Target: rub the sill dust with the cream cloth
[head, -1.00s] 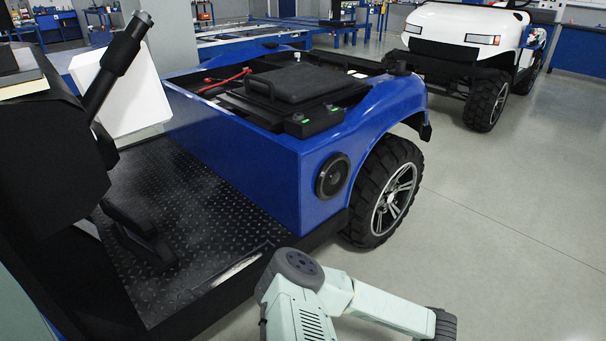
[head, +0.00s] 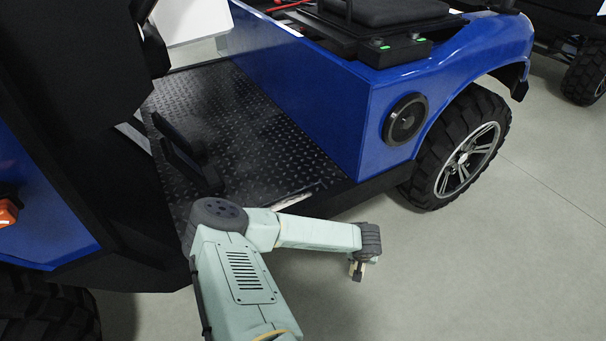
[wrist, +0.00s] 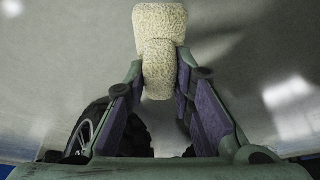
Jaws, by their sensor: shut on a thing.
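My gripper (wrist: 160,72) is shut on the cream cloth (wrist: 160,25), a rough, speckled pad that sticks out past the fingertips in the wrist view. In the head view my gripper (head: 357,270) hangs low over the grey floor, to the right of the blue cart's step and apart from it. The cloth hardly shows there. A pale streak, which looks like the sill dust (head: 294,198), lies along the outer edge of the black tread-plate floor, just above my forearm. The forearm may hide part of the sill.
The blue cart body (head: 310,90) rises behind the sill. Its black rear wheel (head: 465,150) stands to the right of the sill. Black pedals (head: 185,150) stand on the tread plate (head: 250,125). The floor at right (head: 500,270) is clear.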

